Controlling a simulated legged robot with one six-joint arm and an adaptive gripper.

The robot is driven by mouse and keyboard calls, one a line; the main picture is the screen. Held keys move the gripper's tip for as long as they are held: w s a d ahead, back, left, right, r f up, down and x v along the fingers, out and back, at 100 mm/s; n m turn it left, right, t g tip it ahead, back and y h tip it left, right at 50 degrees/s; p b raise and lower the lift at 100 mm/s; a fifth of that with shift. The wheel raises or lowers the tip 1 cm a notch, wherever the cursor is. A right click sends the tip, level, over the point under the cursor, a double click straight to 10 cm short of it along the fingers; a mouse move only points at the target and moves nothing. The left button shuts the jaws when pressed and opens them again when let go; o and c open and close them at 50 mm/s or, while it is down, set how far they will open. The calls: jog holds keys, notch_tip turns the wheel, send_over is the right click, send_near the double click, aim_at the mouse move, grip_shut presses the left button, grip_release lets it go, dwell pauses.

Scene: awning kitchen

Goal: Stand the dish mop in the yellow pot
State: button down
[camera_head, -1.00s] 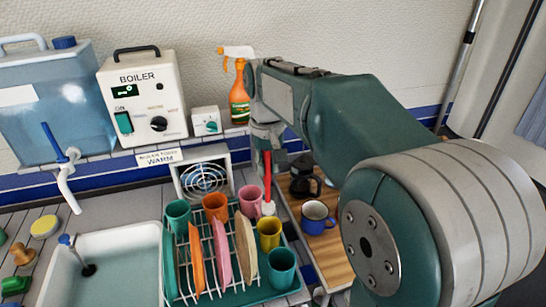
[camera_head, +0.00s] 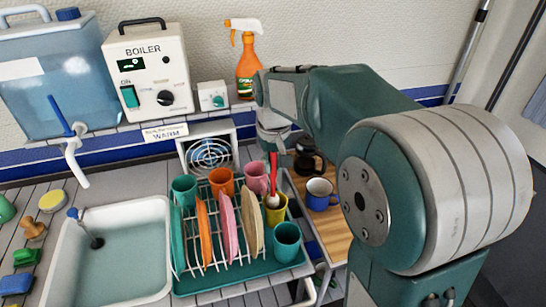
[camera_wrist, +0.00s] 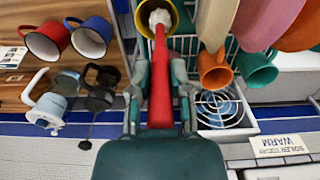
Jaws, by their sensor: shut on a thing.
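The dish mop has a red handle (camera_head: 273,168) and a white head (camera_head: 271,201); it hangs head down. The yellow pot (camera_head: 278,214) stands at the right side of the dish rack. In the wrist view the white mop head (camera_wrist: 158,18) shows within the round mouth of the yellow pot (camera_wrist: 182,20); how deep it sits is unclear. My gripper (camera_wrist: 161,78) is shut on the red handle, above and behind the pot. In the head view my gripper (camera_head: 274,145) is partly hidden by my arm.
The green dish rack (camera_head: 240,270) holds plates and several mugs close around the pot, with a teal mug (camera_head: 286,245) in front. A blue mug (camera_head: 319,195) and a coffee maker (camera_head: 308,158) stand on the wooden board at right. The sink (camera_head: 115,265) is at left.

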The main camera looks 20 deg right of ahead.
aim_at(275, 174)
jog(key=shift+d+f, duration=0.25)
jog(key=shift+f, duration=0.25)
jog(key=shift+d+f, duration=0.2)
jog(key=shift+f, duration=0.75)
jog(key=shift+a+f, duration=0.25)
jog(key=shift+a, duration=0.05)
jog(key=shift+c, duration=2.4)
grip_release()
jog(key=shift+d, duration=0.15)
